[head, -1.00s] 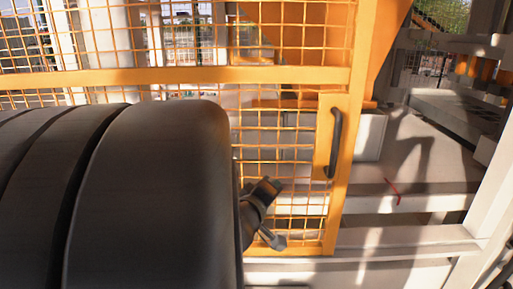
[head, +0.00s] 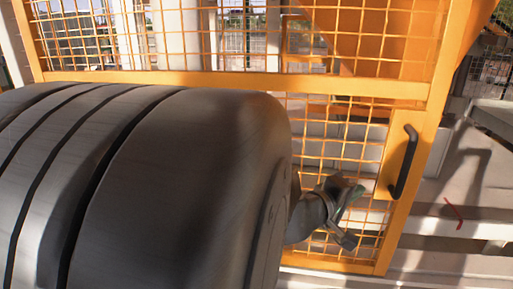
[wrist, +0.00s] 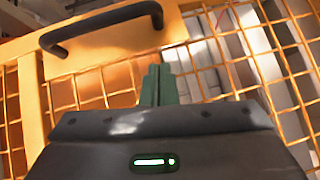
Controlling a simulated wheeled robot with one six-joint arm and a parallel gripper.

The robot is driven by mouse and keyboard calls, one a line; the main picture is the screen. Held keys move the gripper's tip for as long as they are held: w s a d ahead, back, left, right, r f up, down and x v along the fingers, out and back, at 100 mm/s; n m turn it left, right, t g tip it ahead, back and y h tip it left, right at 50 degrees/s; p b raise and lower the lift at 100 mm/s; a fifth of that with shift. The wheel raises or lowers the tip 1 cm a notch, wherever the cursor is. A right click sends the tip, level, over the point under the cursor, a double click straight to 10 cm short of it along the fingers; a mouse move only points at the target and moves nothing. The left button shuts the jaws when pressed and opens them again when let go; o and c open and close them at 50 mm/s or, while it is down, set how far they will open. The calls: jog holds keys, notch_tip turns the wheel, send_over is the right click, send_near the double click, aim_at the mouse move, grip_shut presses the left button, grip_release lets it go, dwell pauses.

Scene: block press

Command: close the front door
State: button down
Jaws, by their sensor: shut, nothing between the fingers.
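The front door is an orange-framed mesh panel; its frame bar (head: 230,82) crosses the head view. A black handle (head: 404,162) sits on an orange plate at the door's right edge. The handle also shows in the wrist view (wrist: 100,27), at the upper left. My gripper (head: 352,212) is in front of the mesh, left of and below the handle. In the wrist view my gripper's green fingers (wrist: 159,85) are together and empty, pointing at the door just below the handle. I cannot tell whether they touch the mesh. My dark arm hides the lower left of the door.
Right of the door is a pale floor area with a red mark (head: 453,214) and a white beam (head: 440,228). An orange sloped panel (head: 350,40) and pale machine parts show behind the mesh.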

aim_at(389, 189)
jog(key=d+b, duration=0.1)
jog(key=d, duration=0.1)
jog(key=d+f, duration=0.1)
jog(key=d, duration=0.1)
jog(key=d+b, duration=0.1)
jog(key=d, duration=0.1)
jog(key=shift+w+d+f+b, duration=0.2)
jog(key=shift+w+d+b, duration=0.15)
jog(key=shift+w+d, duration=0.05)
jog(key=shift+s+d, duration=0.1)
